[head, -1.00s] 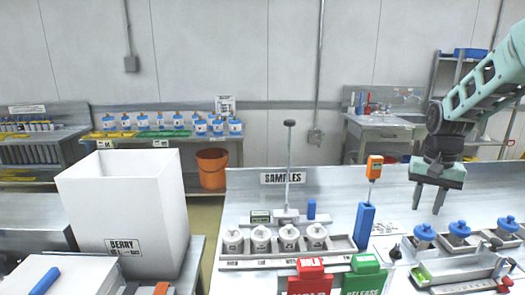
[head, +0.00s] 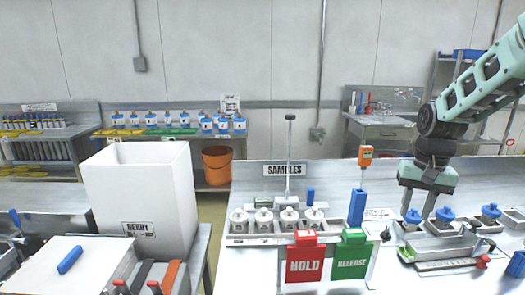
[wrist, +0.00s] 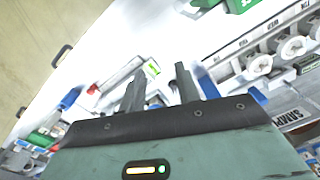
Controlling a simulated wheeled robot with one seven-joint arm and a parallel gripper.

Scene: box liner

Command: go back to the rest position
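My gripper (head: 420,208) hangs at the right side of the head view, fingers pointing down, above the bench near the blue-capped jars. Its two fingers are apart with nothing between them. In the wrist view the gripper (wrist: 160,90) also shows its two fingers spread and empty, with the bench surface beyond them. My arm reaches in from the upper right.
The bench holds a sample rack (head: 262,240) with several white jars, a red HOLD sign (head: 305,264), a green RELEASE sign (head: 351,262) and a thermometer in a blue holder (head: 357,209). A white BERRY box (head: 150,190) stands left.

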